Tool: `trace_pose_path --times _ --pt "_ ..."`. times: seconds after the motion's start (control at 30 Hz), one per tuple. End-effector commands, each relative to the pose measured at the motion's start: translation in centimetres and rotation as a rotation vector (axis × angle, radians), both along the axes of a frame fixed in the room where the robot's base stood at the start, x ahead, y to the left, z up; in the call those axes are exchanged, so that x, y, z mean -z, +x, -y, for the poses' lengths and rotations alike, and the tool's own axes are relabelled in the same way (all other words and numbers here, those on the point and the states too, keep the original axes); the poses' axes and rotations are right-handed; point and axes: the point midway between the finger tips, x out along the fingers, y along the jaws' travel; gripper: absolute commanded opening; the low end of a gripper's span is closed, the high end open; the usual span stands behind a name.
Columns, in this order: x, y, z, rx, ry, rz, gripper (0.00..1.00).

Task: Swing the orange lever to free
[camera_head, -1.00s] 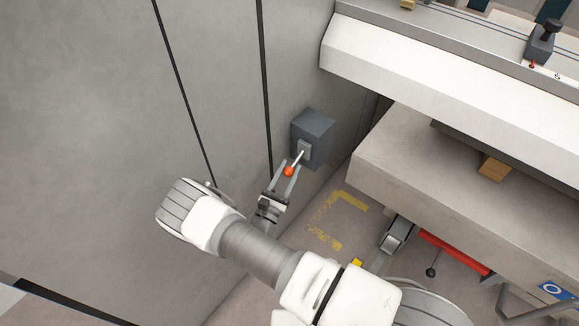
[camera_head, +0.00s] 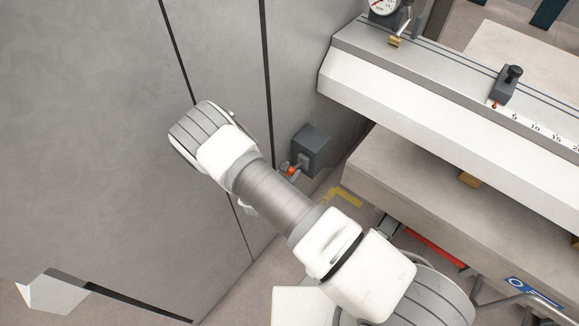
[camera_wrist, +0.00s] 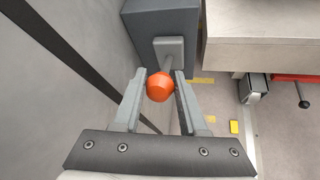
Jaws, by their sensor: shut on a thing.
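The orange lever knob (camera_wrist: 160,87) sits between the two fingers of my gripper (camera_wrist: 162,88) in the wrist view. The gripper is shut on it, with the fingers on either side near their tips. The lever's short grey arm (camera_wrist: 169,62) runs from the knob to a plate on the dark grey box (camera_wrist: 158,15). In the head view the orange knob (camera_head: 291,171) shows just below and left of the grey box (camera_head: 312,150) on the wall. My arm hides most of my gripper there.
The grey wall panel (camera_head: 90,120) with dark seams stands at the left. The bender's pale bed (camera_head: 430,190) juts out at the right, close to the box. A red bar (camera_wrist: 296,78) lies low under it. Yellow floor marks (camera_head: 345,197) show below.

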Motion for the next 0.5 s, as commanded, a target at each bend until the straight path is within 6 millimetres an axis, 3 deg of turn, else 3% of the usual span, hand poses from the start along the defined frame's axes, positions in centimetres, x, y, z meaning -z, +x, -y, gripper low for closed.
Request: trace_pose_path --times 0.5 --pt "-0.69 0.17 0.23 0.000 0.080 -0.106 0.00"
